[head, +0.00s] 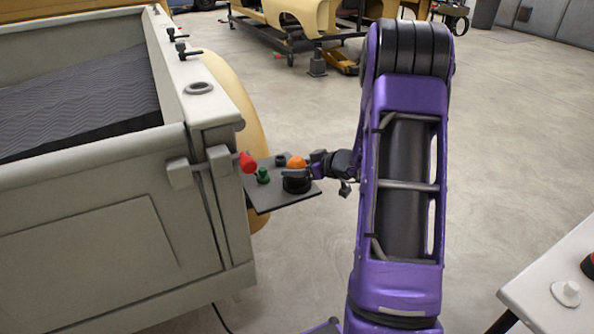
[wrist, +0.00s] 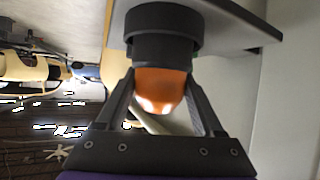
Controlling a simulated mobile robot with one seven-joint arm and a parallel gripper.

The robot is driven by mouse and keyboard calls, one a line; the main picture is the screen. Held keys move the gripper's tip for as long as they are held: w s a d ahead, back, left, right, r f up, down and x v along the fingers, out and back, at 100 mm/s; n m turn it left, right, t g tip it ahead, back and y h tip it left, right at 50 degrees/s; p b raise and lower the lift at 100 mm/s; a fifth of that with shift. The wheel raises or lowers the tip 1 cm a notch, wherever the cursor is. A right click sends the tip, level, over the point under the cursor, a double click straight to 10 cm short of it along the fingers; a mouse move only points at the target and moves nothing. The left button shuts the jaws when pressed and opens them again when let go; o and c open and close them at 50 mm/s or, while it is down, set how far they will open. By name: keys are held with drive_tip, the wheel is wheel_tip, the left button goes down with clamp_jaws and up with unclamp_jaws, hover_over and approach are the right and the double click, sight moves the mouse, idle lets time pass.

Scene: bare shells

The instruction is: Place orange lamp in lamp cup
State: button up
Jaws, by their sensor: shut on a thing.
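The orange lamp (head: 297,162) is between the fingers of my gripper (head: 304,172), which is shut on it. In the wrist view the orange lamp (wrist: 160,88) shows between both fingers of my gripper (wrist: 161,80). Its far end meets the black round lamp cup (wrist: 163,38), which stands on the grey plate (wrist: 235,25). The rim hides that end, so I cannot tell how deep it sits. In the head view the black cup (head: 296,183) is directly under the orange lamp, near the right edge of the plate (head: 272,203).
A red lamp (head: 248,163) and a green lamp (head: 263,176) are left of the orange one. A small dark cup (head: 280,160) is behind. The pale truck bed (head: 90,230) stands close on the left. A white table (head: 560,262) is at right. Open floor lies between.

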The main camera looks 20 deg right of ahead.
drive_tip(key=shift+f, duration=0.4)
drive_tip(key=shift+f, duration=0.2)
drive_tip(key=o, duration=1.5)
drive_tip(key=shift+r, duration=0.2)
drive_tip(key=shift+s+d+r, duration=0.1)
drive_tip(key=shift+s+d, duration=0.05)
drive_tip(key=v, duration=1.1)
drive_tip(key=shift+s, duration=0.3)
